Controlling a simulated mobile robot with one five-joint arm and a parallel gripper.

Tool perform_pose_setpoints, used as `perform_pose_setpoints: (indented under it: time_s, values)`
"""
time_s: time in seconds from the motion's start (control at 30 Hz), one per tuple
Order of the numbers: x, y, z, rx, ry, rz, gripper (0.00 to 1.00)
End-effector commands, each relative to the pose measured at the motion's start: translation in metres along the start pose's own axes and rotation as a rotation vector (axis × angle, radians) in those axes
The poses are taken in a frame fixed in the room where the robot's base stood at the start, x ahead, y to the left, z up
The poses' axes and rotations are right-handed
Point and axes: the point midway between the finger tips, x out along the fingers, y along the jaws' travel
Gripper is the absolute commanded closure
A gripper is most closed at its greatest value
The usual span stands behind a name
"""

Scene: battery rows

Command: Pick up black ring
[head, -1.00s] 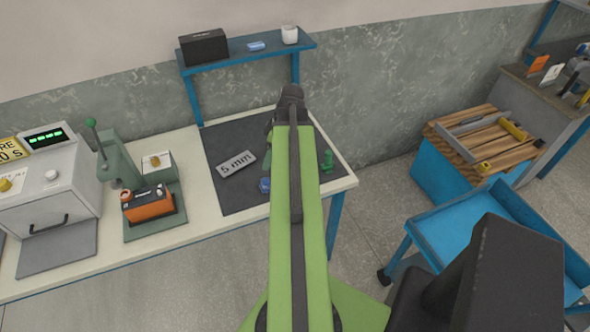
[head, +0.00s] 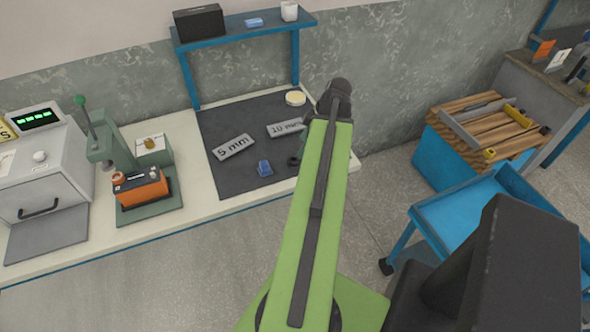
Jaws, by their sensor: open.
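No black ring shows clearly in the head view. A small dark thing (head: 294,161) lies on the dark mat (head: 222,182) right against the left edge of my green arm; it is partly hidden and I cannot tell what it is. My arm reaches out over the right part of the mat and covers what lies beneath it. My gripper is hidden behind the arm.
On the mat are a "5 mm" plate (head: 234,147), a "10 mm" plate (head: 285,129), a blue block (head: 264,168) and a pale round disc (head: 295,98). A shelf (head: 236,29) stands behind. A green press (head: 112,150) and an oven (head: 40,170) stand left; a blue cart (head: 455,220) stands right.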

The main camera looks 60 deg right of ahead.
Motion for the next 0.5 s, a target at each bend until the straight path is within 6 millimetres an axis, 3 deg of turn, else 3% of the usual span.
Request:
perform_pose_setpoints:
  time_s: [0.03, 0.1, 0.33, 0.5]
  values:
    - [0.022, 0.0, 0.004, -0.001, 0.0, 0.0, 0.36]
    - [0.031, 0.0, 0.003, -0.002, 0.0, -0.001, 0.36]
    - [0.034, 0.0, 0.0, -0.001, 0.0, 0.0, 0.36]
    - [0.058, 0.003, 0.004, -0.001, 0.0, -0.001, 0.36]
